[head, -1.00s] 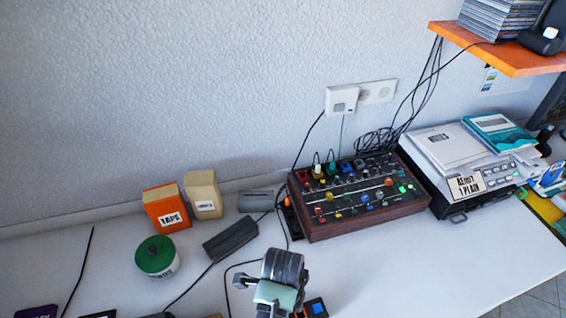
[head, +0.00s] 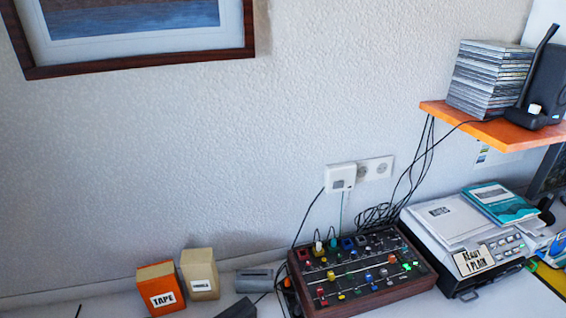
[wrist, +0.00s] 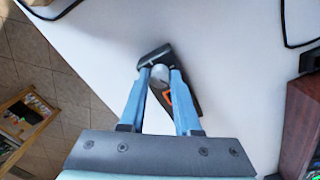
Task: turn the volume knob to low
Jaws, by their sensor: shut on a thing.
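In the wrist view, my gripper (wrist: 160,75) has its two blue fingers shut on a round grey knob (wrist: 160,72). The knob sits on a small dark device (wrist: 188,100) with an orange mark, on the white desktop. I take this to be the volume knob; no label or setting mark on it is readable. The fingers cover its sides and part of the device.
A wood-sided mixer (head: 359,275) with many coloured knobs stands on the desk, its side also at the wrist view's right edge (wrist: 301,120). A printer (head: 460,240) is right of it. Tape boxes (head: 160,288) stand left. Black cables cross the desk. The desktop around the device is mostly clear.

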